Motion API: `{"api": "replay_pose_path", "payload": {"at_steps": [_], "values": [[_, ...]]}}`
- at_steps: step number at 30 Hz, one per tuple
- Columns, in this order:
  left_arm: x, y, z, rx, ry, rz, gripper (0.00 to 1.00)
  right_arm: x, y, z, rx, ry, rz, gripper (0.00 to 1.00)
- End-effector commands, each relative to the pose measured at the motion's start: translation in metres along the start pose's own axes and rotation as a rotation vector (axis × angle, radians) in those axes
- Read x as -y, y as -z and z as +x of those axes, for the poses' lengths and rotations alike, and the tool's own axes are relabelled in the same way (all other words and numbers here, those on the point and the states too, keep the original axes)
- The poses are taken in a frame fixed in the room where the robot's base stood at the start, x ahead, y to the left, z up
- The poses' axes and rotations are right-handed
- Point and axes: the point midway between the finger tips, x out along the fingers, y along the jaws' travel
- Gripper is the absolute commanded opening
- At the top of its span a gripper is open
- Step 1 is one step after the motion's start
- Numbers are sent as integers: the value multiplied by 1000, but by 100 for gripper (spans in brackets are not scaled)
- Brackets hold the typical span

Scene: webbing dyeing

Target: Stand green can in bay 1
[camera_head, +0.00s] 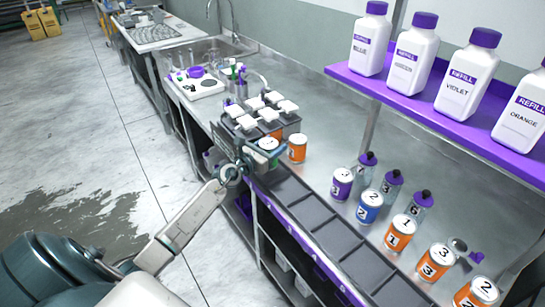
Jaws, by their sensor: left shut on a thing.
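The green can (269,152) has a white lid and shows only partly, with my left gripper (256,160) in front of it. The gripper is shut on the can, at the far end of the row of bays. The bays (305,207) are dark, empty-looking compartments in a strip along the bench's front edge, with a purple label strip (290,222) on their front. The bay numbers are too small to read, so I cannot tell which is bay 1. I cannot tell whether the can touches the bench. My right gripper is out of view.
An orange can (297,149) stands just right of the green can. A dark rack with white blocks (268,108) stands behind. A purple can (342,184), a blue can (369,207), several orange cans and purple-capped bottles (391,184) stand behind the bays. A purple shelf (440,112) holds refill bottles.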

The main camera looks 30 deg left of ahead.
Motion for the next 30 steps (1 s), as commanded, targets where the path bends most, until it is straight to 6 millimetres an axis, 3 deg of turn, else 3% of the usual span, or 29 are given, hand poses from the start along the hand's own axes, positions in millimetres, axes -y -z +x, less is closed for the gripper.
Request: {"api": "replay_pose_path", "payload": {"at_steps": [2, 6, 9, 22, 23, 24, 26, 30], "values": [[-4, 0, 7, 4, 0, 2, 20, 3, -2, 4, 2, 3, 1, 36], [-5, 25, 8, 1, 0, -1, 20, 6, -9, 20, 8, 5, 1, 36], [-5, 34, 8, 2, 0, 0, 20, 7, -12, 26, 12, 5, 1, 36], [-5, 39, 8, 2, 0, 1, 20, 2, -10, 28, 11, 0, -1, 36], [-5, 39, 8, 1, 0, 1, 55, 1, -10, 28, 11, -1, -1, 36], [-5, 38, 8, 1, 0, 1, 63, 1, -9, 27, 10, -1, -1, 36], [-5, 38, 8, 1, 0, 1, 75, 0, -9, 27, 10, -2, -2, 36], [-5, 38, 8, 1, 0, 1, 75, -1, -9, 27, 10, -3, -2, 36]]}}
